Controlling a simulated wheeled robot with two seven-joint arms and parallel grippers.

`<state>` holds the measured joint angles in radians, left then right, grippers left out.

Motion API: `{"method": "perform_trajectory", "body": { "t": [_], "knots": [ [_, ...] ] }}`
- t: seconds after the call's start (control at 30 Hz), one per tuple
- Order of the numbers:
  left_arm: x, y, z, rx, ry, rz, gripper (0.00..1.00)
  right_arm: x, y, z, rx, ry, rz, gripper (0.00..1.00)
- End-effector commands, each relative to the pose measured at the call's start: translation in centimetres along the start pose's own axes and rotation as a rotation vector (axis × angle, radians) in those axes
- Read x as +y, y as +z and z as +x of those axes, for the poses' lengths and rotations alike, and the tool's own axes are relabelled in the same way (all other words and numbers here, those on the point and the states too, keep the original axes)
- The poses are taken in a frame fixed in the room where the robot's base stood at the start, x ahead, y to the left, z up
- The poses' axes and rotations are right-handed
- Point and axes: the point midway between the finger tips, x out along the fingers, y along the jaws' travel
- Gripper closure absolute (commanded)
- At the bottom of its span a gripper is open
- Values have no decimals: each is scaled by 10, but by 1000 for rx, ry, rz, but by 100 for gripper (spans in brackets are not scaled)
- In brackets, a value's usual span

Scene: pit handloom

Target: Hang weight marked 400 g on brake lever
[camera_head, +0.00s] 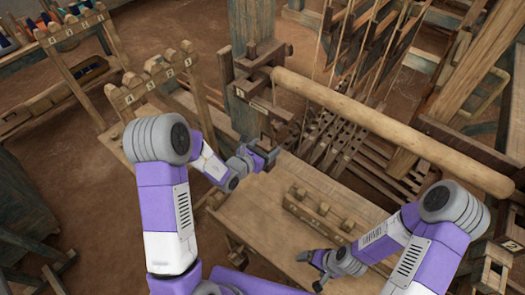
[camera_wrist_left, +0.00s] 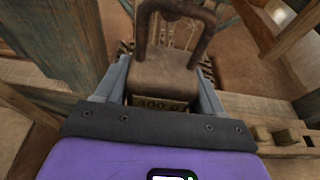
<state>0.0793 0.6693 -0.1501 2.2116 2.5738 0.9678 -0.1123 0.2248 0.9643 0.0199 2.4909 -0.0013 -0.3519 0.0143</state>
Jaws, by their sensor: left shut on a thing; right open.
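The weight (camera_wrist_left: 165,72) is a dark brown metal block with a loop handle on top, and its plate reads 400 g in the left wrist view. My left gripper (camera_wrist_left: 162,95) is shut on its body, one finger on each side. In the head view my left gripper (camera_head: 265,155) is over the far left corner of the wooden bench, beside the loom post; the weight is hard to make out there. I cannot tell for sure which wooden arm by the post is the brake lever. My right gripper (camera_head: 318,270) is open and low over the bench's near side.
A thick round beam (camera_head: 390,130) crosses the loom behind the bench (camera_head: 260,215). A wooden block with pegs (camera_head: 320,212) lies on the bench. Numbered racks (camera_head: 155,82) stand at the left. The dark loom post (camera_head: 247,60) rises close behind my left gripper.

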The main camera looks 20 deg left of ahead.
Motion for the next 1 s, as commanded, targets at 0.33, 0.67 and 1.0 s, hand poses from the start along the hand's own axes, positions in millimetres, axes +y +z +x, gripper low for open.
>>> {"method": "perform_trajectory", "body": {
  "t": [0.33,0.67,1.0],
  "knots": [
    [0,9,24,-6,0,2,79,0,0,0,0,0,0,6],
    [0,15,46,-5,0,1,79,0,0,1,0,0,0,6],
    [0,21,66,-7,0,1,79,0,0,1,0,0,0,6]
  ]
}}
